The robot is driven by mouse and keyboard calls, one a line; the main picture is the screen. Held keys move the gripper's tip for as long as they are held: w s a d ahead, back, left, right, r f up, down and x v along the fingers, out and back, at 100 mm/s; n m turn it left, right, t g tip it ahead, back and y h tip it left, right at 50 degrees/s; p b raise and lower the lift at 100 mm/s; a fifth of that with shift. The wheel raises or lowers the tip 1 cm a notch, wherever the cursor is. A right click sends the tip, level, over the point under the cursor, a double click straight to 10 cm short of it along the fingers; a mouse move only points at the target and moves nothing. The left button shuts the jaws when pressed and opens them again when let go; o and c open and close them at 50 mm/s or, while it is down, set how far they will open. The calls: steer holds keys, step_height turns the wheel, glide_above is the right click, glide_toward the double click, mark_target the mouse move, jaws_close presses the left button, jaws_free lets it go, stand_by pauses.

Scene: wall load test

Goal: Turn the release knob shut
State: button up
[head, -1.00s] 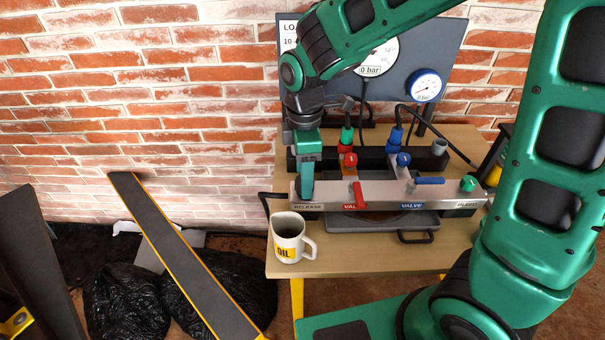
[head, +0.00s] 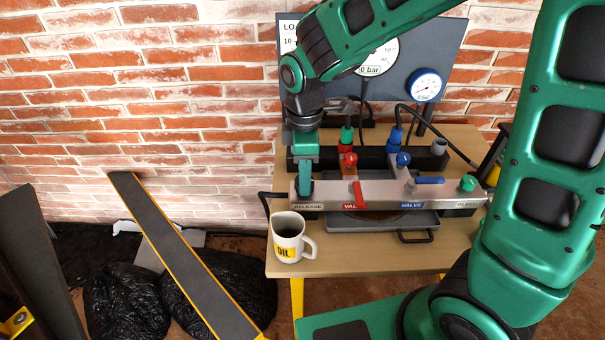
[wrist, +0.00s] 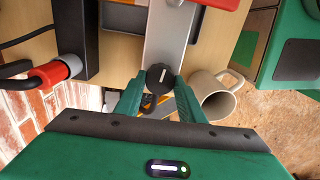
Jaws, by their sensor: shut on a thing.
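The release knob (wrist: 160,76) is a black round knob with a white pointer line, at the end of the grey metal manifold bar (wrist: 171,35) in the wrist view. My gripper (wrist: 154,84) has its green fingertips on either side of the knob and is shut on it. In the head view my gripper (head: 304,188) reaches down onto the left end of the bar, above the RELEASE label (head: 308,206). There the fingers mostly hide the knob. In the wrist view the pointer line runs nearly up and down the picture.
A white OIL mug (head: 287,238) stands just in front of the bar's left end, close to my gripper. Right along the bar are a red valve lever (head: 357,193), a blue valve lever (head: 430,181) and a green knob (head: 467,184). A gauge panel (head: 447,55) stands behind.

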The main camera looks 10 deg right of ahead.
steer(key=m, duration=0.4)
steer(key=shift+w, duration=0.2)
steer(key=m, duration=0.4)
steer(key=shift+r+m, duration=0.1)
steer(key=shift+m, duration=0.3)
steer(key=m, duration=0.4)
steer(key=shift+w, duration=0.1)
steer(key=shift+m, duration=1.8)
steer(key=o, duration=1)
steer(key=shift+o, duration=0.2)
